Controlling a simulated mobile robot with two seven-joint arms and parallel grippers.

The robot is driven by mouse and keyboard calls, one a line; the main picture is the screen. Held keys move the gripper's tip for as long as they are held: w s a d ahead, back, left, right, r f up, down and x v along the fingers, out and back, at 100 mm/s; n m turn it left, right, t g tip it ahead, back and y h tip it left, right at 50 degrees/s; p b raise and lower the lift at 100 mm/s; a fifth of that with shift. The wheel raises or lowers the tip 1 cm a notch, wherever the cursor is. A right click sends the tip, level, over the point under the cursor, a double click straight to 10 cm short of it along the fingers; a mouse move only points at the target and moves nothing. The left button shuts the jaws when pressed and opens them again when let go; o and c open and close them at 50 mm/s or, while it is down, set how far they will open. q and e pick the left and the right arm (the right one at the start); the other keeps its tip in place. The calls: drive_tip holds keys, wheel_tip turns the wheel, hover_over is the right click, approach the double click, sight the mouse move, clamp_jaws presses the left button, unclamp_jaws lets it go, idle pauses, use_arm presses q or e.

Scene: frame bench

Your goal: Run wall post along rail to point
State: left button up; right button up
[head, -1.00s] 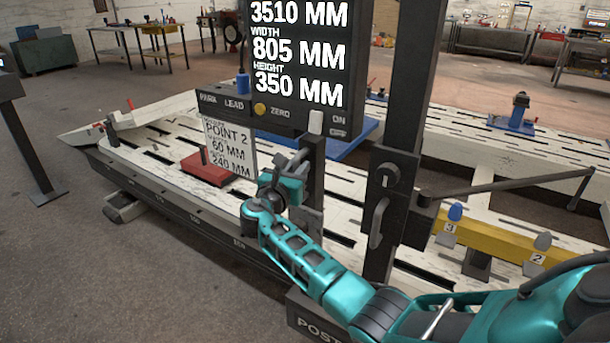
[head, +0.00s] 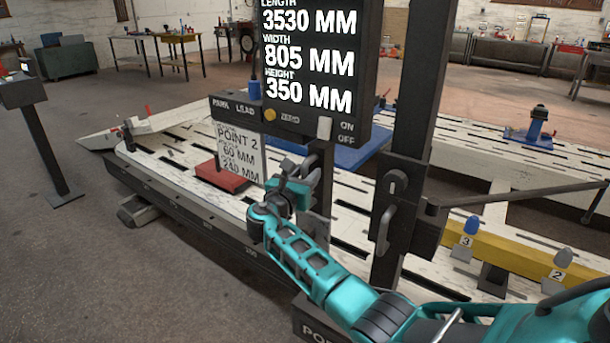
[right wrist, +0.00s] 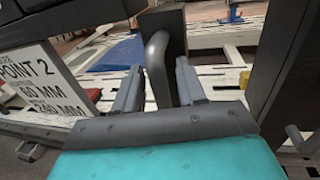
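The dark wall post (head: 415,130) stands upright at the bench's near side and carries a black display (head: 315,55) reading length 3530 mm, width 805 mm, height 350 mm. Under it is a panel (head: 235,108) marked PARK, LEAD, ZERO, ON and OFF. A white card (head: 239,152) reads POINT 2, 60 mm, 240 mm. My right gripper (head: 293,182) is at the post assembly below the panel. My left gripper is out of view.
The pale slotted bench (head: 160,160) runs away to the left, with a red block (head: 222,177) on it. A yellow beam (head: 510,255) with numbered markers lies at the right. A dark arm (head: 525,193) reaches out from the post. Grey floor is open at left.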

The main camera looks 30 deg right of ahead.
drive_tip(key=p+v, duration=0.1)
drive_tip(key=v, duration=1.2)
